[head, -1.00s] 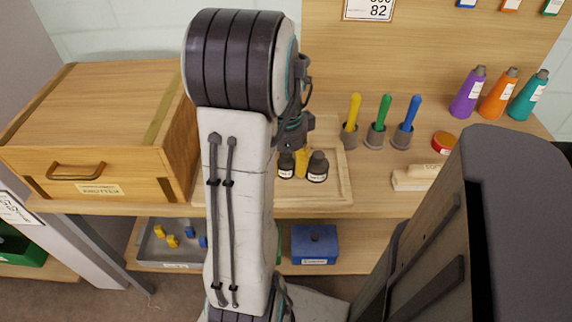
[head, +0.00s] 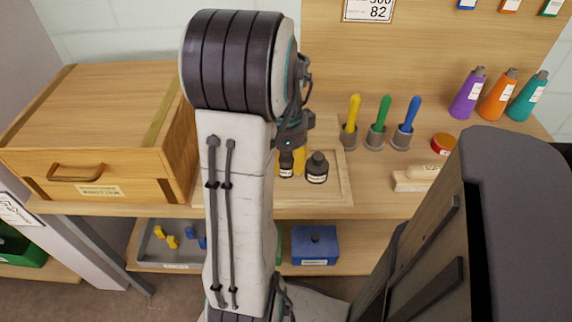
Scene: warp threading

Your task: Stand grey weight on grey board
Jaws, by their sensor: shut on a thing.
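My gripper (head: 293,132) shows only in part, to the right of my raised arm link, above the wooden tray. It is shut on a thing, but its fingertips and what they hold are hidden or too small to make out. The left dark piece (head: 286,165) is partly covered by my arm, and the right dark piece (head: 317,170) stands upright on the tray. A yellow piece (head: 299,162) shows between them. I cannot tell which piece is the grey weight. No grey board can be made out.
The wooden tray (head: 338,190) lies on the bench. A wooden drawer box (head: 100,120) stands left. Yellow, green and blue handles (head: 385,110) stand in grey holders, with a red tin (head: 444,143), a brush (head: 415,179) and coloured cones (head: 497,98) to the right.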

